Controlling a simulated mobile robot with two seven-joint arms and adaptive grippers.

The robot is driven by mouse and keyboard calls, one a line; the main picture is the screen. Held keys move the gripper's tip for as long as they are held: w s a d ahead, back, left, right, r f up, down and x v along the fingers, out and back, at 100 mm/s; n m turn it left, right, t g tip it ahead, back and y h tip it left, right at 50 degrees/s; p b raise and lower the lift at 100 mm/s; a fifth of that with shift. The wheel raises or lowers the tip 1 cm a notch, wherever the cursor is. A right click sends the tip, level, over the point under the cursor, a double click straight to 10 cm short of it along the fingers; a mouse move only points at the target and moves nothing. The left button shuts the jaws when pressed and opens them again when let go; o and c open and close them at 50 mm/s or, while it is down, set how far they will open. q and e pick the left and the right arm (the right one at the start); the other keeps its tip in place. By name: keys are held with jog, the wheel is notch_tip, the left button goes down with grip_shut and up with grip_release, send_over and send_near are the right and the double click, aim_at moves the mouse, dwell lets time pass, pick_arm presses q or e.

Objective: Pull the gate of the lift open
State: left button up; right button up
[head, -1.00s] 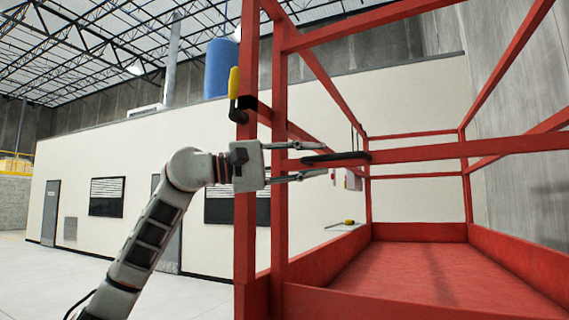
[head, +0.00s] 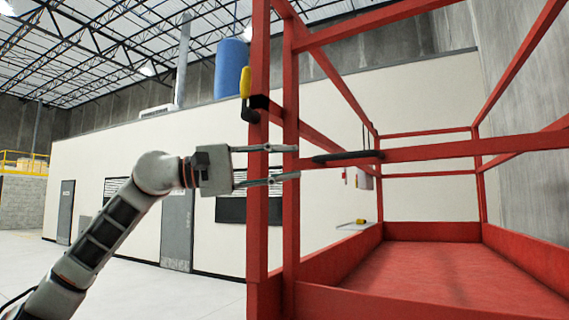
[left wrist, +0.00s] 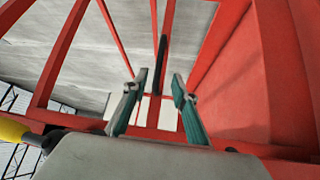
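My right gripper is not in view.
A yellow handle (head: 245,82) is on the lift's left post, just above my left gripper, and shows at the left wrist view's edge (left wrist: 12,130). The red posts stand close to the fingers. Open floor (head: 190,300) lies to the left.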

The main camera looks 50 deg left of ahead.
pick_arm(q)
grip_shut()
notch_tip(320, 180, down, 32)
jog(key=a+n+g+y+b, duration=0.2)
jog(key=n+g+y+b, duration=0.8)
jog(key=n, duration=1.9)
jog(key=w+f+t+b, duration=0.1)
jog(key=w+f, duration=0.1)
jog(key=w+a+f+t+y+b, duration=0.1)
jog(key=w+f+b, duration=0.1)
jog(key=w+a+f+y+b, duration=0.1)
jog(key=w+f+b, duration=0.1)
jog(key=shift+f+t, duration=0.2)
jog(key=shift+t, duration=0.2)
jog(key=shift+w+a, duration=0.2)
jog(key=shift+w, duration=0.8)
jog(key=shift+w+a+r+b, duration=0.2)
jog(key=shift+w+b, duration=0.15)
jog(key=shift+w, duration=0.3)
jog(key=shift+w+r, duration=0.1)
jog(key=shift+w, duration=0.1)
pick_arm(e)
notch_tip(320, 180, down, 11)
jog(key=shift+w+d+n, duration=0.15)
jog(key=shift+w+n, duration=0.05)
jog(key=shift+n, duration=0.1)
